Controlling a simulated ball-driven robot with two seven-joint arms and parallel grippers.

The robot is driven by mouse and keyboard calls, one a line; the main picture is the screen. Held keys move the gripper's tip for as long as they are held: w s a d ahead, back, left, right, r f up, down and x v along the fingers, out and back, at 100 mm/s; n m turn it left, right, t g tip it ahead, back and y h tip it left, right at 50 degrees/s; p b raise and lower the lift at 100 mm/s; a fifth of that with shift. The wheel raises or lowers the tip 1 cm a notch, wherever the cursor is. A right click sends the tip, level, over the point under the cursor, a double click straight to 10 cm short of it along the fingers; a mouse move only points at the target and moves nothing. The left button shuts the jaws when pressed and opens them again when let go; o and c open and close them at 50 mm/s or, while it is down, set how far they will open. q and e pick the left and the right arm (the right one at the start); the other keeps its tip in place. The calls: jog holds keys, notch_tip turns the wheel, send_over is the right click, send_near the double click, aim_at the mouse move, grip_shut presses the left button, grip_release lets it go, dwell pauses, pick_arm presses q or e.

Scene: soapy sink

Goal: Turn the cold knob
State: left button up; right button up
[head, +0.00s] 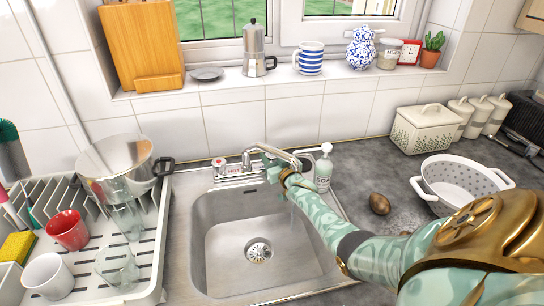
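The metal faucet (284,155) stands at the back of the steel sink (230,272). Its left knob (218,162) has a red mark and sits on a base labelled HOT. The cold knob is not clearly visible; my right gripper and forearm cover the right side of the faucet. My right gripper (268,155) is at the faucet, over its right part, with its arm reaching in from the lower right. Its fingers are small and overlap the metal, so I cannot tell whether they are open or touching. My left gripper is out of view.
A soap bottle (323,168) stands close beside my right forearm. A brown potato-like object (379,203) and a white colander (462,180) are on the right counter. A dish rack (150,232) with a pot (122,165) and cups stands left of the sink. The sink basin is clear.

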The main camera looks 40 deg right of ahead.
aim_at(275, 160)
jog(key=o, duration=1)
jog(key=shift+s+r, duration=0.15)
jog(key=shift+s+a+p, duration=0.15)
jog(key=shift+s+p, duration=0.2)
jog(key=p+v, duration=0.2)
jog(key=v, duration=0.4)
jog(key=shift+s, duration=0.4)
jog(key=shift+a, duration=0.15)
